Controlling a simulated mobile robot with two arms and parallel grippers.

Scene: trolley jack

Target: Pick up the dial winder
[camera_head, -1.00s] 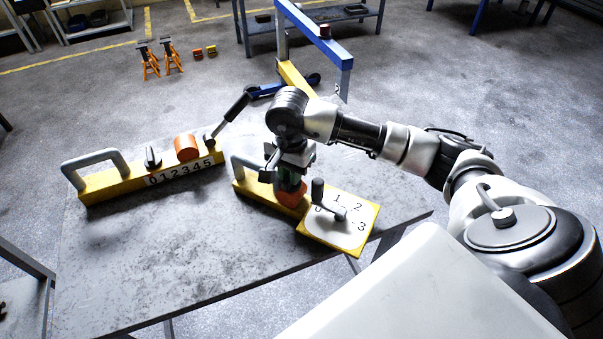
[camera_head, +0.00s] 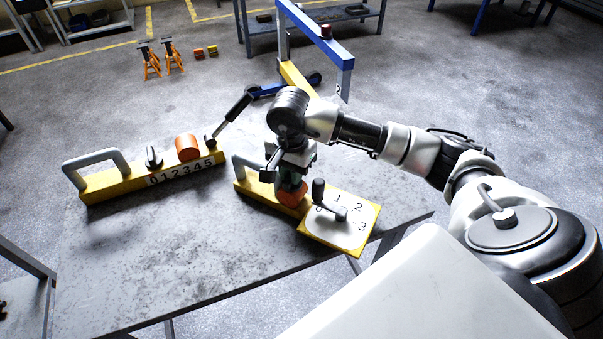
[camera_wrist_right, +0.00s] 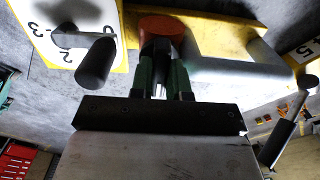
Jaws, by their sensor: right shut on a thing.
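The dial winder (camera_head: 338,238) lies on the grey table. It has a yellow bar, a grey bar handle, an orange-red round part, and a yellow plate with a white dial numbered 0 to 3 and a dark crank. My right gripper (camera_head: 290,181) points down over the bar, shut on the orange-red part between handle and dial. In the right wrist view, the green fingers (camera_wrist_right: 162,75) close at this orange-red part (camera_wrist_right: 160,28), with the dial winder's yellow bar (camera_wrist_right: 215,38) behind. The exact contact is partly hidden. My left gripper is out of view.
A second yellow tool (camera_head: 115,183), numbered 0 to 5, with a grey handle, dark knob and orange cylinder, lies at the left on the table (camera_head: 150,260). The table's front is clear. A blue and yellow frame (camera_head: 320,45) stands behind.

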